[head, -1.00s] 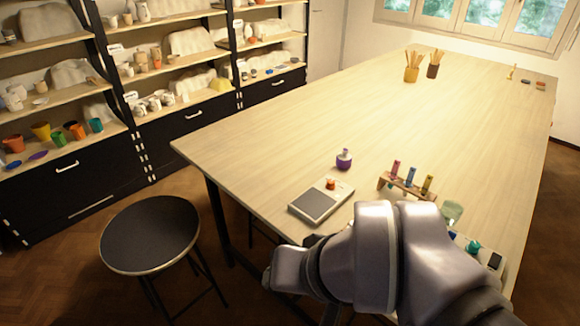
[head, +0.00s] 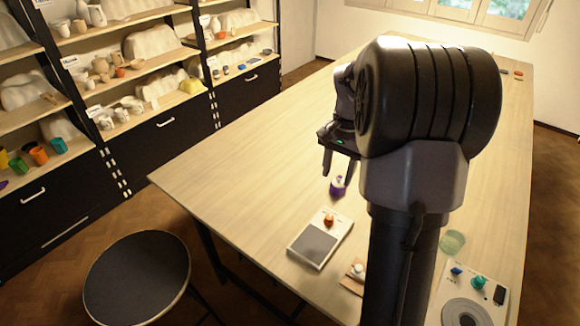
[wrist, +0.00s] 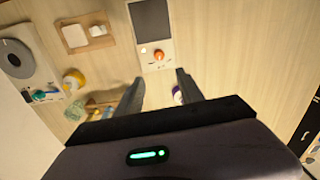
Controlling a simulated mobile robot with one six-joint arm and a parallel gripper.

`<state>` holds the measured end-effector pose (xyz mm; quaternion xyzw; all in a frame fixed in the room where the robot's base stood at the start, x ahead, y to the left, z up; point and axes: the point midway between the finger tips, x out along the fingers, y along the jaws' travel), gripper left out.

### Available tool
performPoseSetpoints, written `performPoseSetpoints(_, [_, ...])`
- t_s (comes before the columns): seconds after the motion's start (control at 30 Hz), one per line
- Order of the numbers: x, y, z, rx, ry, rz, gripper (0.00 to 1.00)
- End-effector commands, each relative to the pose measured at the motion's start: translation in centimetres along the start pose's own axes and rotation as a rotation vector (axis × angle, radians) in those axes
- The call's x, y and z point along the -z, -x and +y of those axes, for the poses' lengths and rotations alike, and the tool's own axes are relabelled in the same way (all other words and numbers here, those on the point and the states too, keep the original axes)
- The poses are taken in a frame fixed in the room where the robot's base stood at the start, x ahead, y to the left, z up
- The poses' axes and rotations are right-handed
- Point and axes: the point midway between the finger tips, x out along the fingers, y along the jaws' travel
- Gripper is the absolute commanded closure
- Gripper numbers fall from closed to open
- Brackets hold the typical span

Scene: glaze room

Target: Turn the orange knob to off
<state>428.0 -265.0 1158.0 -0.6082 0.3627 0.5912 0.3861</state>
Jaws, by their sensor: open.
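The orange knob (head: 329,220) sits on a white device with a dark grey plate (head: 318,243), near the table's left front edge. In the wrist view the orange knob (wrist: 158,56) shows above and between my fingertips, apart from them. My gripper (head: 341,163) is open and empty, raised over the table beyond the knob, with its fingers pointing down. Its two fingers also show in the wrist view (wrist: 160,83). The knob's exact pointer direction is too small to tell.
A purple bottle (head: 338,186) stands behind the device, close to my gripper in the picture. Another white device (head: 497,296) with teal and blue knobs is at the right front. A greenish glass (head: 452,242) stands behind it. A black stool (head: 138,278) is at left.

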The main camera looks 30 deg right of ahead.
Motion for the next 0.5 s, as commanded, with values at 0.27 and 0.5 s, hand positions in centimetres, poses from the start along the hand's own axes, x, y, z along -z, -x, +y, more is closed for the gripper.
performPoseSetpoints(0.27, [0.5, -6.0, 0.4, -0.009, -0.012, -0.009, 0.55])
performPoseSetpoints(0.5, [0.4, -13.3, 0.4, -0.009, -0.011, -0.009, 0.55])
